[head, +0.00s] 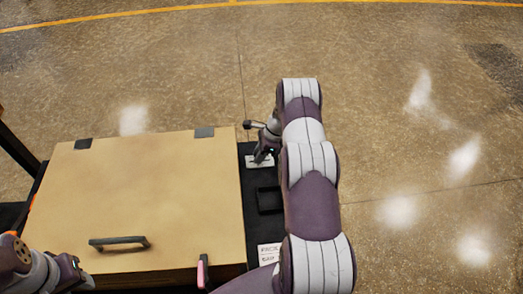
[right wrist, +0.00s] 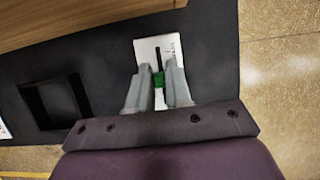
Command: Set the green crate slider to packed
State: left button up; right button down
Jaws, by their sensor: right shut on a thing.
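The green slider (right wrist: 160,90) shows in the right wrist view on a white label plate (right wrist: 149,52) with a dark slot. The print on the plate is too small to read. My right gripper (right wrist: 160,72) is over the plate, its two fingers on either side of the green slider and shut on it. In the head view the plate (head: 260,160) lies right of the wooden crate (head: 140,200), and my right gripper (head: 265,155) reaches down to it; the slider is hidden there. My left gripper (head: 78,272) is at the lower left; its jaws are not clear.
The crate's closed lid has a dark handle (head: 118,241) and a pink latch-like part (head: 202,272) at its front. A black square frame (head: 269,200) and another white label (head: 269,253) lie on the dark surface right of the crate. Open floor surrounds it.

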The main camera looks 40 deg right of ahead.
jog(key=shift+a, duration=0.1)
jog(key=c, duration=1)
grip_release()
jog(key=shift+c, duration=0.2)
jog(key=v, duration=1.2)
jog(key=shift+r+p, duration=0.3)
